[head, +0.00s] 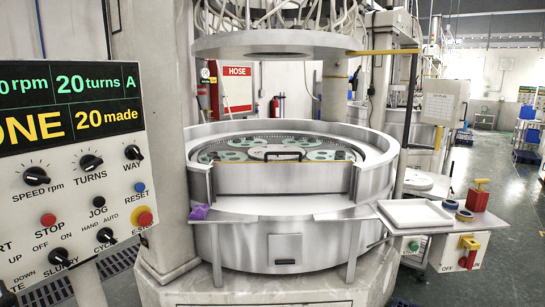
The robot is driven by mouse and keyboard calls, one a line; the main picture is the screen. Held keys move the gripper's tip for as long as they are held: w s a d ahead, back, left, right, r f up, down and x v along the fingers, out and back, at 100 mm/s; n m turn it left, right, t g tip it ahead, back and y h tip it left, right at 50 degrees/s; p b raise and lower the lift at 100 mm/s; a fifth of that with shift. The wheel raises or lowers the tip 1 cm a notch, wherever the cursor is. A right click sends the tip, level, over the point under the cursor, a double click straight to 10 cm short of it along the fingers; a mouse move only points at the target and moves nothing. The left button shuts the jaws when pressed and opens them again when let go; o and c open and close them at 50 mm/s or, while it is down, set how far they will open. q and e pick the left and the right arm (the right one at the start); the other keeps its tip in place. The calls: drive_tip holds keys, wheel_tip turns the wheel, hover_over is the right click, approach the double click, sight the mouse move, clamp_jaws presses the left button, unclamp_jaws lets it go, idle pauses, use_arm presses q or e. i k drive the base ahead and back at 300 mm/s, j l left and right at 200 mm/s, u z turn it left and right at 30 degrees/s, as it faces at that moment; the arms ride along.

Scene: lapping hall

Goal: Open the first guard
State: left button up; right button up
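The lapping machine (290,245) stands in the middle of the head view, a round steel basin with an open front section. A guard panel (283,179) closes that front section. It is upright, grey, with a thin yellow line along its top edge. A black bar handle (276,155) shows at the middle of its top. Behind it lie green carriers (236,143) on the round plate. The upper plate (280,42) hangs raised above the basin. Neither of my grippers is in view.
A control panel (75,190) with knobs and buttons fills the left side. Front ledges hold a purple item (199,212), a white tray (414,214), tape rolls (464,215) and a red-handled object (479,194). A red-yellow switch (469,243) sits below.

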sight(266, 177)
drive_tip(key=i+l+u, duration=0.2)
drive_tip(key=i, duration=0.2)
drive_tip(key=i+l+u, duration=0.25)
drive_tip(key=i, duration=0.15)
